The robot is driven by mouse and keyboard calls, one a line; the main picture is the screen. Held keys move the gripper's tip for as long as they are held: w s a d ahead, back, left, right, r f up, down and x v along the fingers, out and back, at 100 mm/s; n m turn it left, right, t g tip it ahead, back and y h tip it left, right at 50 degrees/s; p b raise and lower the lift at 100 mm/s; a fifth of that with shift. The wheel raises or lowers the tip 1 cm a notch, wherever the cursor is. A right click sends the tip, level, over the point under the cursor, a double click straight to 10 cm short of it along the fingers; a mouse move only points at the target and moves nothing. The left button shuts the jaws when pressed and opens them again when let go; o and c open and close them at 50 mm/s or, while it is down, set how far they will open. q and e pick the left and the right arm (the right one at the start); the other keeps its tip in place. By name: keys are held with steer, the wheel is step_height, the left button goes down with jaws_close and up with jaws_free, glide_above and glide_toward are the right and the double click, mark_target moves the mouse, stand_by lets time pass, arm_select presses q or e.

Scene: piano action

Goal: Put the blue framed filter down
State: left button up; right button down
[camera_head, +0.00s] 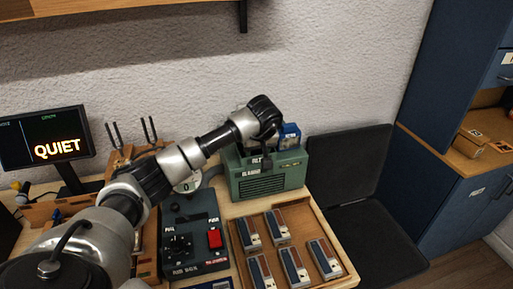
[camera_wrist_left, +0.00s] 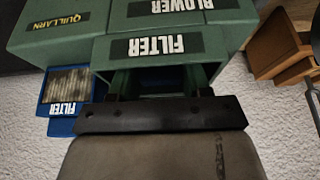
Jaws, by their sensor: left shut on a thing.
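The blue framed filter (camera_head: 289,133) shows at the back right of the green blower box (camera_head: 262,183), just right of my left gripper (camera_head: 267,136). In the left wrist view its pleats and FILTER label (camera_wrist_left: 62,108) are left of my left gripper (camera_wrist_left: 160,88). The box (camera_wrist_left: 50,30) fills the top of that view. My left gripper is at the box's rear top edge, by a dark opening behind the FILTER plate. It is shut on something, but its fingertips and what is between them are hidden. My right gripper is not in view.
A wooden tray (camera_head: 234,243) with several grey and brown blocks (camera_head: 293,265) lies in front of the box. A dark control box (camera_head: 192,262) with a red switch stands left of it. A black chair (camera_head: 365,225) stands to the right. The wall is close behind.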

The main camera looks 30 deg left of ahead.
arm_select(q)
steer(key=shift+f, duration=0.1)
steer(key=o, duration=0.5)
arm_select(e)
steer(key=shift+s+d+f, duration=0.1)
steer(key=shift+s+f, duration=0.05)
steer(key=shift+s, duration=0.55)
arm_select(q)
steer(key=shift+d+r, duration=0.1)
steer(key=shift+r, duration=0.2)
steer(key=b+v, duration=0.2)
steer(key=v, duration=0.9)
steer(key=shift+s+d+r, duration=0.1)
steer(key=shift+s+r, duration=0.1)
steer(key=shift+r, duration=0.1)
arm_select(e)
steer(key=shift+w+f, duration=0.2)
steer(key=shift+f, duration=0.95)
